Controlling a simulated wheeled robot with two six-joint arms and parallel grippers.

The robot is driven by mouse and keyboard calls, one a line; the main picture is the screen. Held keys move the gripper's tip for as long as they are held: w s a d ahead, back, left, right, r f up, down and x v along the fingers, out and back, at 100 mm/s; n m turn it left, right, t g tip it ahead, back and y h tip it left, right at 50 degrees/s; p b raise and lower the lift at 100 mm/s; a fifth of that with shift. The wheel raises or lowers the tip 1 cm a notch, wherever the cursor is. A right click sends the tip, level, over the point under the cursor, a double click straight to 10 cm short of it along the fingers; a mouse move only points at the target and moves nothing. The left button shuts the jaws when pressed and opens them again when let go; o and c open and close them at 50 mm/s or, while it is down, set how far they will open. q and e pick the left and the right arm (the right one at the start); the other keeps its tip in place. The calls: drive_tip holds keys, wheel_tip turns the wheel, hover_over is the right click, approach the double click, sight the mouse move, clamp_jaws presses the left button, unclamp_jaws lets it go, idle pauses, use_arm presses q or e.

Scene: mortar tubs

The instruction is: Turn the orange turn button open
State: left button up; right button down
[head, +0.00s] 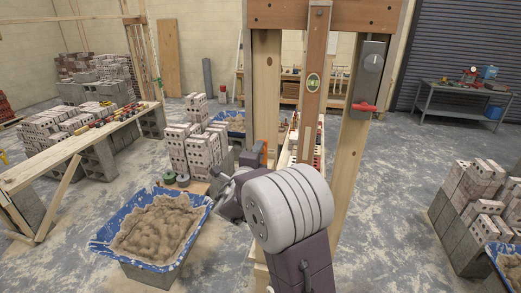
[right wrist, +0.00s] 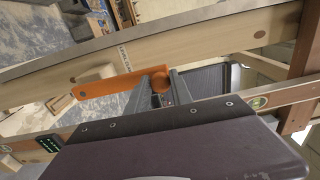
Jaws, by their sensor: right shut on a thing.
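The bar reaches from the fingers to the left, beside a light wooden post with a small printed label. In the head view a small upright orange piece (head: 264,152) shows behind my right wrist, against the wooden frame. My wrist hides the fingertips there. My left gripper is not in view.
A wooden frame with a level (head: 313,82) stands right in front of me. A blue mortar tub (head: 205,211) and stacked bricks are at the left. More bricks (head: 470,205) stand at the right.

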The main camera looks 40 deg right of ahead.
drive_tip(key=shift+w+a, duration=0.1)
idle(0.5)
drive_tip(key=c, duration=1.4)
unclamp_jaws()
drive_tip(key=shift+n, duration=0.3)
drive_tip(key=shift+o, duration=1.2)
drive_tip(key=shift+w, duration=0.15)
drive_tip(key=shift+a, duration=0.1)
drive_tip(key=b+v, duration=0.3)
drive_tip(key=v, duration=0.6)
drive_tip(key=shift+b, duration=0.35)
